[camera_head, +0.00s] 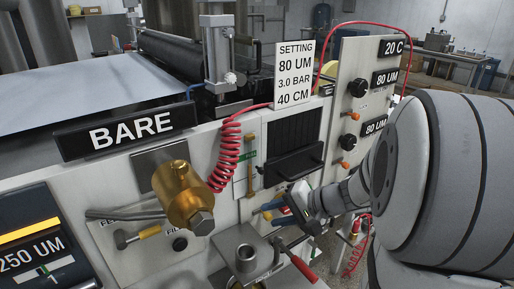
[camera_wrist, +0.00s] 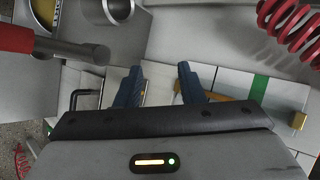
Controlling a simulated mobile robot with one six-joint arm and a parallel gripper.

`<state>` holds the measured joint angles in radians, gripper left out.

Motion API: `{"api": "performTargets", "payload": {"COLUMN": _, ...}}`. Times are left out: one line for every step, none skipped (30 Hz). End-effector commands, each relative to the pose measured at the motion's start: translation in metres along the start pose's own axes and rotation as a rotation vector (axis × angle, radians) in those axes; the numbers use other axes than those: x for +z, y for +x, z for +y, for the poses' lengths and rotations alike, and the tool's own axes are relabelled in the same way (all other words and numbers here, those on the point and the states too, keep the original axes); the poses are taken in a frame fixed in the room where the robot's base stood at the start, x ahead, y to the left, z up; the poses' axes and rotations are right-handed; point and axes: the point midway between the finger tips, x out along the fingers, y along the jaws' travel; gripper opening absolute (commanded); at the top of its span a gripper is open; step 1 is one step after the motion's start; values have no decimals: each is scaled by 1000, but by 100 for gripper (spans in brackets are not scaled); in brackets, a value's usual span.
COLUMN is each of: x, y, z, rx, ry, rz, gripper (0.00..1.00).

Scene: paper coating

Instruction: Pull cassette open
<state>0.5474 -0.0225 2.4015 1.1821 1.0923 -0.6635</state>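A black slotted unit with a projecting black ledge (camera_head: 293,163) is set in the white machine front in the head view; it may be the cassette, but no label says so. My gripper (camera_head: 266,215) is below and slightly left of that ledge, with its blue fingers pointing left. In the wrist view my gripper (camera_wrist: 160,68) has its two blue fingers apart with a clear gap, and nothing shows held between them. A small dark U-shaped handle (camera_wrist: 75,98) shows left of the fingers in the wrist view. I cannot tell whether the fingers touch anything.
A red-handled lever (camera_head: 302,268) and grey cylindrical fitting (camera_head: 246,255) stand close below my gripper. A coiled red hose (camera_head: 224,160), a brass valve (camera_head: 183,195) and a brass rod (camera_head: 250,165) are to the left. A knob panel (camera_head: 352,75) rises to the right.

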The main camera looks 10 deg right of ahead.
Motion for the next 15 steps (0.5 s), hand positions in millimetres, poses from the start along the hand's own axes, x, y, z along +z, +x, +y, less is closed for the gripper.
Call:
{"api": "performTargets", "payload": {"x": -26, "y": -9, "z": 3, "rx": -74, "ry": 54, "rz": 71, "gripper": 35}}
{"api": "performTargets", "payload": {"x": -41, "y": -14, "z": 4, "rx": -119, "ry": 78, "rz": 116, "gripper": 35}}
{"api": "performTargets", "payload": {"x": -60, "y": -23, "z": 6, "rx": -173, "ry": 106, "rz": 178, "gripper": 35}}
{"api": "performTargets", "payload": {"x": -74, "y": -30, "z": 9, "rx": -209, "ry": 124, "rz": 224, "gripper": 35}}
{"api": "performTargets", "payload": {"x": -86, "y": -37, "z": 12, "rx": -243, "ry": 140, "rz": 269, "gripper": 35}}
{"api": "performTargets", "payload": {"x": -101, "y": -46, "z": 16, "rx": -280, "ry": 158, "rz": 324, "gripper": 35}}
{"api": "performTargets", "payload": {"x": -111, "y": -53, "z": 20, "rx": -302, "ry": 169, "rz": 363, "gripper": 35}}
{"api": "performTargets", "payload": {"x": -120, "y": -59, "z": 23, "rx": -323, "ry": 180, "rz": 398, "gripper": 35}}
{"api": "performTargets", "payload": {"x": -129, "y": -66, "z": 27, "rx": -344, "ry": 190, "rz": 439, "gripper": 35}}
{"api": "performTargets", "payload": {"x": -135, "y": -71, "z": 30, "rx": -358, "ry": 197, "rz": 464, "gripper": 35}}
{"api": "performTargets", "payload": {"x": -140, "y": -75, "z": 32, "rx": -368, "ry": 202, "rz": 485, "gripper": 35}}
{"api": "performTargets", "payload": {"x": -145, "y": -79, "z": 34, "rx": -378, "ry": 207, "rz": 506, "gripper": 35}}
{"api": "performTargets", "payload": {"x": -148, "y": -81, "z": 35, "rx": -384, "ry": 209, "rz": 518, "gripper": 35}}
{"api": "performTargets", "payload": {"x": -150, "y": -81, "z": 36, "rx": -387, "ry": 210, "rz": 526, "gripper": 35}}
{"api": "performTargets", "payload": {"x": -153, "y": -80, "z": 35, "rx": -391, "ry": 212, "rz": 532, "gripper": 35}}
